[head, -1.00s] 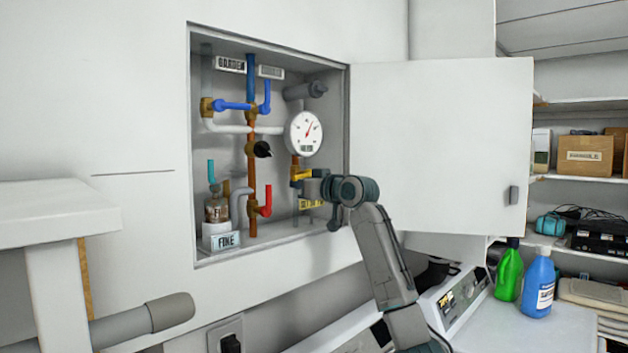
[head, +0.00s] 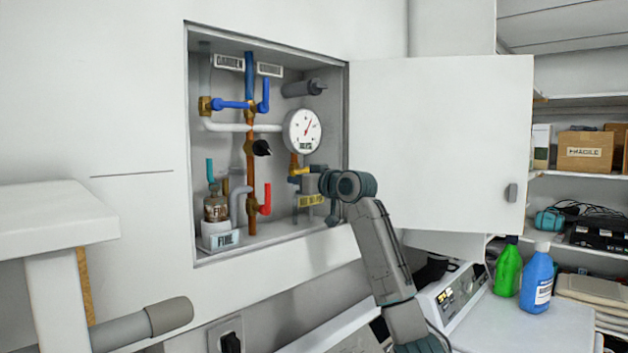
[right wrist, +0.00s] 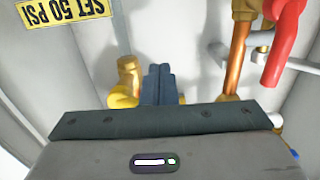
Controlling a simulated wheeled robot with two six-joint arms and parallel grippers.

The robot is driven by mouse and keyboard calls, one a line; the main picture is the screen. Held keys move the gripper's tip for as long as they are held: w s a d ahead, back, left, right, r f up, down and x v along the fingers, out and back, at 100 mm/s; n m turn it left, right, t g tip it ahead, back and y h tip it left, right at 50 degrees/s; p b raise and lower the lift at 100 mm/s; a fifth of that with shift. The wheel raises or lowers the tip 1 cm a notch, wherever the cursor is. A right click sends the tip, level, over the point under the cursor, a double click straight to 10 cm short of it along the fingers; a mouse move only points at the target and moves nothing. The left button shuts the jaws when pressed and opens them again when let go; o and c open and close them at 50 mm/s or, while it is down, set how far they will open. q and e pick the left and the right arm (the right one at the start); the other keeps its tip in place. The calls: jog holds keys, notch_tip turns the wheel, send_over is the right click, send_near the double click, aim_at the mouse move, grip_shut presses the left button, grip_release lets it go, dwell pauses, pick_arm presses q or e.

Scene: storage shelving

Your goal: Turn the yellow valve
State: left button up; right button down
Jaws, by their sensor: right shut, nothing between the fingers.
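The yellow valve (head: 299,172) is on the pipe below the white gauge (head: 302,131), inside the open wall cabinet. Only a small part of its yellow handle shows in the head view. In the right wrist view the yellow valve (right wrist: 122,98) is just left of the fingers, its lower part hidden by the gripper body. My right gripper (head: 297,181) reaches into the cabinet from the right, close to the valve. Its dark fingers (right wrist: 158,85) are together with nothing between them. I cannot tell whether they touch the handle. My left gripper is not in view.
The cabinet door (head: 435,145) stands open to the right. A red handle (head: 266,199), blue handles (head: 235,105) and a black knob (head: 262,148) sit left of the gripper. A yellow tag (head: 311,200) hangs below it. Green (head: 507,270) and blue (head: 537,280) bottles stand at the lower right.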

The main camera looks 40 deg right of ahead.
jog(key=shift+s+r, duration=0.2)
jog(key=shift+r, duration=0.35)
jog(key=s+f+b, duration=0.2)
jog(key=s+b, duration=0.5)
jog(key=s, duration=0.2)
jog(key=shift+s+d, duration=0.25)
jog(key=shift+s, duration=0.15)
jog(key=shift+w, duration=0.15)
